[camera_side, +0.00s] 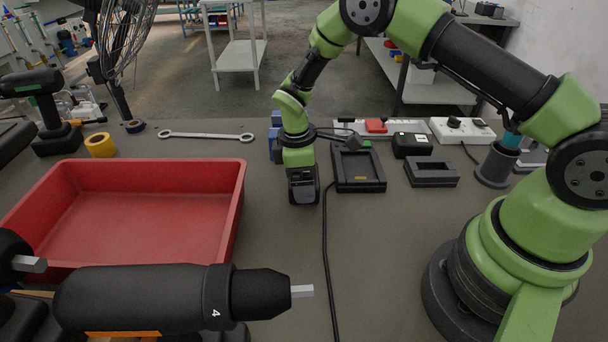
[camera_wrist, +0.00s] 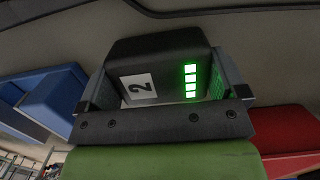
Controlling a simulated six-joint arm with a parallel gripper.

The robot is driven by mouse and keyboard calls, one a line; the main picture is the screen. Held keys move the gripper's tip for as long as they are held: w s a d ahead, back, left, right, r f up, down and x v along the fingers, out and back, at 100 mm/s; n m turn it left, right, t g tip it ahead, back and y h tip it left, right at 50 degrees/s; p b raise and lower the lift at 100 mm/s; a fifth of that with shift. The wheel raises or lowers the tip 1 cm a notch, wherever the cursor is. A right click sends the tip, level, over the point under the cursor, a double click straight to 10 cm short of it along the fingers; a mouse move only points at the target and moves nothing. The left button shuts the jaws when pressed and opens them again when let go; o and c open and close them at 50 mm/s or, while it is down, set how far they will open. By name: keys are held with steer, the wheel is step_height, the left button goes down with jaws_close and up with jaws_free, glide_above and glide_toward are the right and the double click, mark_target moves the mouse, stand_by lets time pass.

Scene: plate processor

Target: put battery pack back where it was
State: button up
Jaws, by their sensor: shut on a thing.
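A black battery pack (camera_wrist: 160,70) with a white "2" label and a column of lit green bars is between the jaws of my gripper (camera_wrist: 165,95). In the side view my gripper (camera_side: 302,170) is shut on the battery pack (camera_side: 304,191), left of a black square holder (camera_side: 358,168) with a shallow recess. A smaller black open frame (camera_side: 431,173) lies further right. The pack's underside is hidden, and I cannot tell whether it touches the bench.
A red tray (camera_side: 240,190) fills the left, with a black power tool (camera_side: 170,300) in front. A cable (camera_side: 328,260) runs along the bench close to my gripper. Blue bins (camera_side: 275,140), a power strip (camera_side: 375,127) and a black box (camera_side: 411,144) stand behind.

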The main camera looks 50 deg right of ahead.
steer(key=o, duration=0.9)
steer(key=shift+f, duration=0.15)
step_height(320, 180, up, 21)
steer(key=s+a+m+t+y, duration=0.1)
steer(key=s+m+t, duration=0.1)
steer(key=m, duration=0.1)
steer(key=shift+s+a+r+m+t+y, duration=0.1)
steer(key=shift+s+r+m+t+y, duration=0.25)
steer(key=shift+s+r+m+t, duration=1.95)
steer(key=shift+s+a+r+m+g+y, duration=0.1)
steer(key=shift+s+r+m+g+y, duration=0.5)
steer(key=shift+s, duration=3.65)
steer(key=shift+s+a+r+m+t+y, duration=0.1)
steer(key=shift+s+r+m+t, duration=1.7)
steer(key=shift+s, duration=1.45)
steer(key=shift+f+m+g, duration=0.25)
steer(key=shift+m+g, duration=0.05)
steer(key=shift+g, duration=0.1)
